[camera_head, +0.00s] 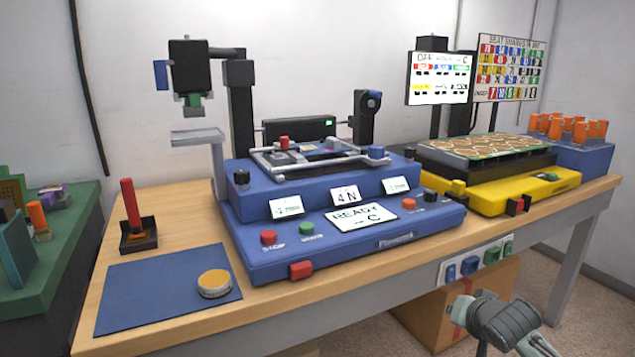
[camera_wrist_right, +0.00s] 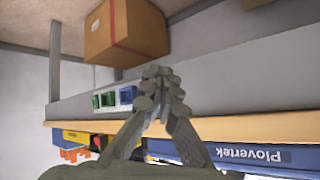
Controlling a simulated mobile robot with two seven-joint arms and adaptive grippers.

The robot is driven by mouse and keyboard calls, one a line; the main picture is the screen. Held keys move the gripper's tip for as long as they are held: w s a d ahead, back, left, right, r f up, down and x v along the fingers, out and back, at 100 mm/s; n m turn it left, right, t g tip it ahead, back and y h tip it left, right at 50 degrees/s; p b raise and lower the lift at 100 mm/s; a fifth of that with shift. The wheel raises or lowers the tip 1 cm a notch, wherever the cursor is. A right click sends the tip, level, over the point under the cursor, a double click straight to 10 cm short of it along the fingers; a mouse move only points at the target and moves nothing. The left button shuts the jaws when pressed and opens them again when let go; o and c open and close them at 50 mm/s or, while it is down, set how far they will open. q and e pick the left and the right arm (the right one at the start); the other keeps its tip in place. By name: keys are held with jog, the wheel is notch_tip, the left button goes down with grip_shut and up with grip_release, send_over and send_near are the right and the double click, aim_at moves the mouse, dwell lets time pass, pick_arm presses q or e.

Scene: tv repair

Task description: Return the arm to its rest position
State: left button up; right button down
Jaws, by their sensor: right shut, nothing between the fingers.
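My right gripper (camera_head: 482,313) is low at the bottom right of the head view, in front of the workbench (camera_head: 185,194) and below its top edge. In the right wrist view my right gripper (camera_wrist_right: 158,88) has its fingers drawn together with nothing between them. It stands apart from the bench's front rail (camera_wrist_right: 225,93) and touches nothing that I can see. My left gripper and arm are not in view.
The blue repair station (camera_head: 340,255) and yellow station (camera_head: 490,200) stand on the bench. A blue mat (camera_head: 150,290) with a round tin (camera_head: 214,284) lies at left. A cardboard box (camera_head: 430,320) is under the bench. Floor at lower right is clear.

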jog(key=s+d+f+n+g+h, duration=0.1)
jog(key=s+d+f+n+g, duration=0.15)
jog(key=s+d+f, duration=0.55)
jog(key=s+d+f+n+g+h, duration=0.2)
jog(key=s+d+f+n, duration=0.2)
jog(key=s+f, duration=0.75)
jog(key=s+d+f+n+g+h, duration=0.1)
jog(key=s+d+f+n+g, duration=0.15)
jog(key=s+d+f, duration=0.6)
jog(key=s+a+f+m+y, duration=0.1)
jog(key=s+a+f+y, duration=0.1)
jog(key=a, duration=0.9)
jog(key=s+a+f+m+y, duration=0.1)
jog(key=s+a+f, duration=0.2)
jog(key=a, duration=0.8)
jog(key=shift+f+y, duration=0.4)
jog(key=shift+f, duration=0.05)
jog(key=shift+a, duration=0.1)
